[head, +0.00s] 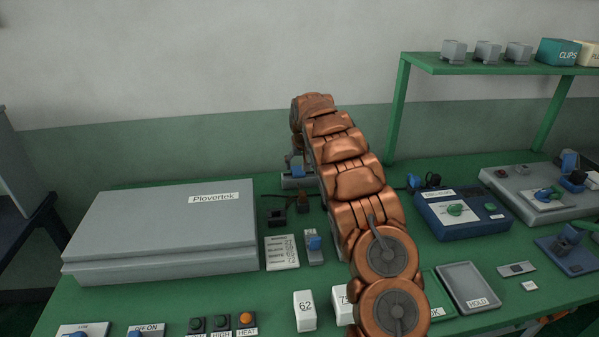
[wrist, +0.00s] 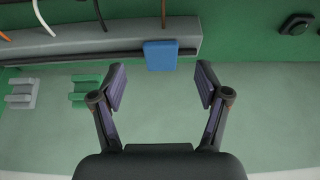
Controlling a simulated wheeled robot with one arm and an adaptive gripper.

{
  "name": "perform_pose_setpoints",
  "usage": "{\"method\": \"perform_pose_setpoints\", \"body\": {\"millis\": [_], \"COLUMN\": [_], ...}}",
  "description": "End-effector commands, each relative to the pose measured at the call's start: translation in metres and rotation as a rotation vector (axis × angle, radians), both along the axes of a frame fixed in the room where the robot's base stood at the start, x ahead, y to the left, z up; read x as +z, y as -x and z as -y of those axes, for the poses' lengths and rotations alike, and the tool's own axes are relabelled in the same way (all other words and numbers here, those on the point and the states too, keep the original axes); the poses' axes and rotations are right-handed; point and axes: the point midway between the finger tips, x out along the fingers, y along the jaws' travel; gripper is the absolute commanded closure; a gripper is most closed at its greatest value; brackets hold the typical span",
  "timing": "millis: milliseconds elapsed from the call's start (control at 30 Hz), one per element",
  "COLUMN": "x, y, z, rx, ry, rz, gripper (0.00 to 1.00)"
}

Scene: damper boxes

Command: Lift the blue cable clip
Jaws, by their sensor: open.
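The blue cable clip (wrist: 160,55) shows in the wrist view as a small blue block at the front edge of a grey rail (wrist: 85,50). My gripper (wrist: 162,86) is open and empty in the wrist view. Its two fingers stand well apart, with the clip beyond their tips and roughly centred between them; no touch shows.
Black, orange and white cables cross the rail. A green clip (wrist: 86,90) and a grey clip (wrist: 21,92) sit left of my gripper. In the head view, a grey Plovertek case (head: 160,230) fills the table's left, and a blue device (head: 460,225) stands right of my arm.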

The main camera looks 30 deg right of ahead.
Motion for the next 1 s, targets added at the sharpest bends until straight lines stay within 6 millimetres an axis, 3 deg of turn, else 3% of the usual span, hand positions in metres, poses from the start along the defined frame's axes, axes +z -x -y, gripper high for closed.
{"method": "perform_pose_setpoints", "body": {"millis": [500,933,1000], "x": [-0.047,-0.055,-0.055], "y": [-0.019,-0.021,-0.021], "z": [0.007,0.008,0.008], "rx": [0.000,0.000,0.000], "ry": [-0.001,-0.001,-0.001], "rz": [0.000,0.000,0.000], "gripper": [0.25,0.25,0.32]}}
